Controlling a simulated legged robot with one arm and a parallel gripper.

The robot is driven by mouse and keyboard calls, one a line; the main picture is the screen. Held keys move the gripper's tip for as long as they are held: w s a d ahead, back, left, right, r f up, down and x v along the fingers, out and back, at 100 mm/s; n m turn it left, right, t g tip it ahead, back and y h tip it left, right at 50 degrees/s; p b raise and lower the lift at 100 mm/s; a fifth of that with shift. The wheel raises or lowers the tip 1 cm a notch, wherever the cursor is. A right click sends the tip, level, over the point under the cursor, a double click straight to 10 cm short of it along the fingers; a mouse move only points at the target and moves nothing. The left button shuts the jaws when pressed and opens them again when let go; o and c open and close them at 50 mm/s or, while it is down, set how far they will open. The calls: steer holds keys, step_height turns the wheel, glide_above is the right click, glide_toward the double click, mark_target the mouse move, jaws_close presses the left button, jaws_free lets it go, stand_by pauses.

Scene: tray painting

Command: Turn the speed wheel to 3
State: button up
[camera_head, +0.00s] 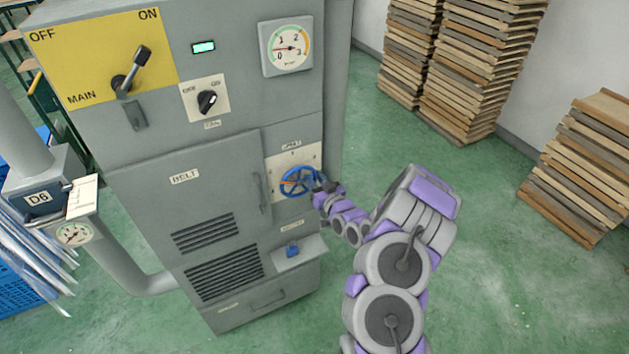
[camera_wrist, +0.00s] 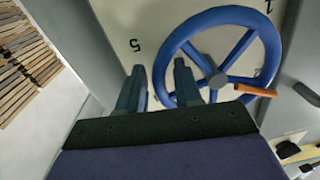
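The blue speed wheel (camera_head: 300,181) sits on a pale plate on the right part of the grey machine's front. In the wrist view the wheel (camera_wrist: 217,81) fills the upper right, with several spokes and an orange piece (camera_wrist: 256,91) at its right side. My gripper (camera_head: 323,190) is at the wheel's right edge in the head view. In the wrist view my gripper (camera_wrist: 159,72) has its fingers apart, one outside the rim and one overlapping it. Contact cannot be told. The plate shows a 5 and a 1; the wheel's setting is not readable.
A round gauge (camera_head: 287,47) is at the machine's upper right. A main lever (camera_head: 131,70) on yellow, a black knob (camera_head: 207,101) and a blue switch (camera_head: 292,249) are also on the machine. Board stacks (camera_head: 478,65) stand behind.

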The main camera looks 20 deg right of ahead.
steer(key=shift+w, duration=0.2)
steer(key=shift+c, duration=0.5)
jaws_close()
